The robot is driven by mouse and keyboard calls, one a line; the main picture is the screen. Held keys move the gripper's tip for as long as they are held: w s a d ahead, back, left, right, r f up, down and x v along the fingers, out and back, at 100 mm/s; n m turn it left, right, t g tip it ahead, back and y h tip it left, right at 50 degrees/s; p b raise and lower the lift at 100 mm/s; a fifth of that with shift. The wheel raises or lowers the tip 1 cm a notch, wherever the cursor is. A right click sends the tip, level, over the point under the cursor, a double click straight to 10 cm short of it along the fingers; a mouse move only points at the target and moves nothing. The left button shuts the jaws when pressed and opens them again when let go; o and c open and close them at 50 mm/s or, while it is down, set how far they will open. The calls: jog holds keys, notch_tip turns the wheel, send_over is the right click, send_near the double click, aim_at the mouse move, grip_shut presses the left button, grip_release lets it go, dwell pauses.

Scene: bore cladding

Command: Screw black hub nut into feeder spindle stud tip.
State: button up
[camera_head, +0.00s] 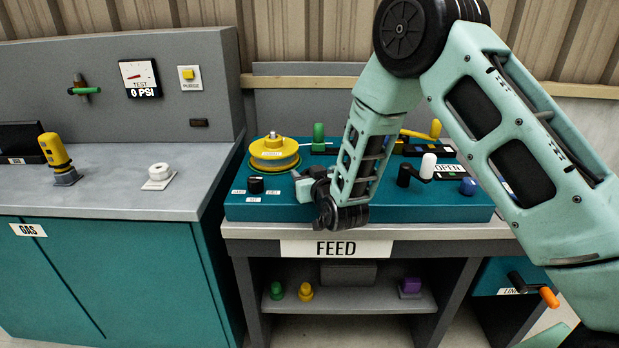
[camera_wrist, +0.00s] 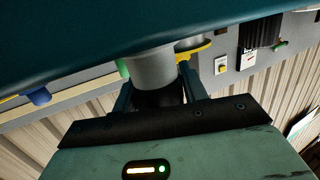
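The feeder spindle stud tip (camera_head: 271,135) is a small grey point above the hub of the yellow spool (camera_head: 266,160) on the teal feeder top. My gripper (camera_head: 303,183) is low over the feeder, just right of and in front of the spool. In the wrist view my gripper (camera_wrist: 158,88) has its two fingers on either side of a black piece (camera_wrist: 158,98), which may be the hub nut. A grey cylinder (camera_wrist: 152,70) sits directly beyond it. Whether the fingers press on the black piece is unclear. The spool also shows in the wrist view (camera_wrist: 198,52).
A black dial (camera_head: 256,184) is left of my gripper. A green knob (camera_head: 319,133) stands behind, and a black-and-white lever (camera_head: 428,165) and blue knob (camera_head: 468,186) stand to the right. The grey bench (camera_head: 115,185) at left holds a yellow-handled valve (camera_head: 56,155).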

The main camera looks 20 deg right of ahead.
jog(key=shift+c, duration=0.9)
